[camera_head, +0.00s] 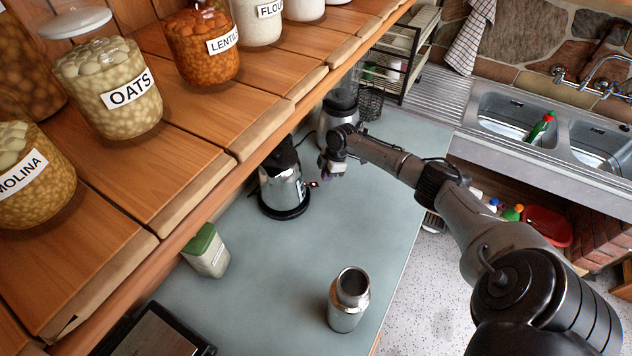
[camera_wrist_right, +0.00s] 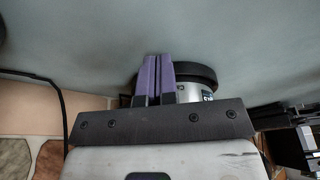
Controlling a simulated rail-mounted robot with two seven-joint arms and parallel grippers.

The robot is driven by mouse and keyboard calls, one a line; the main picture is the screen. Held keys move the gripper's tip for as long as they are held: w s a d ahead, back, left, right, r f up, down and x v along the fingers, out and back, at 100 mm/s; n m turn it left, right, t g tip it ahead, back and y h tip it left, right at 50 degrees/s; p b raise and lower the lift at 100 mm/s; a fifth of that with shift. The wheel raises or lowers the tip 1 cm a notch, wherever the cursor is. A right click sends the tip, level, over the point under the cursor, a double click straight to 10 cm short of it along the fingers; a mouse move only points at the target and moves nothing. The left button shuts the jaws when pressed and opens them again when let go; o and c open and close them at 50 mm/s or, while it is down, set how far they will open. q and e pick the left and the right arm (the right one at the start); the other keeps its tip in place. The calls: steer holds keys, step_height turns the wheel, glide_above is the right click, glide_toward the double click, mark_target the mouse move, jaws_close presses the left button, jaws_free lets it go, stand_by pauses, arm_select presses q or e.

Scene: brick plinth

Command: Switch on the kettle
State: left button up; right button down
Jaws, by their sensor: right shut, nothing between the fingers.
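The kettle (camera_head: 279,186) is a shiny metal one with a black lid and black base. It stands upright on the grey counter, below the wooden shelf. A small red light or part shows at its right side, near the base. My right gripper (camera_head: 326,175) is just right of the kettle, shut and empty. In the right wrist view its purple fingertips (camera_wrist_right: 157,75) are together, in front of the kettle's metal body and black base (camera_wrist_right: 195,76). I cannot tell whether they touch it. My left gripper is not in view.
A steel canister (camera_head: 349,302) stands at the counter's front. A green-lidded container (camera_head: 207,252) is left of it. A blender-like appliance (camera_head: 337,112) stands behind my right gripper. The shelf (camera_head: 190,130) with jars overhangs the left. The counter's middle is clear.

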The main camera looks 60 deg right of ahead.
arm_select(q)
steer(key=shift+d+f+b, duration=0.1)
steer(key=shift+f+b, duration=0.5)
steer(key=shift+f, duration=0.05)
arm_select(e)
steer(key=v, duration=1.3)
steer(key=shift+r, duration=0.35)
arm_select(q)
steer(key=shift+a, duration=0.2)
arm_select(e)
steer(key=shift+s, duration=0.1)
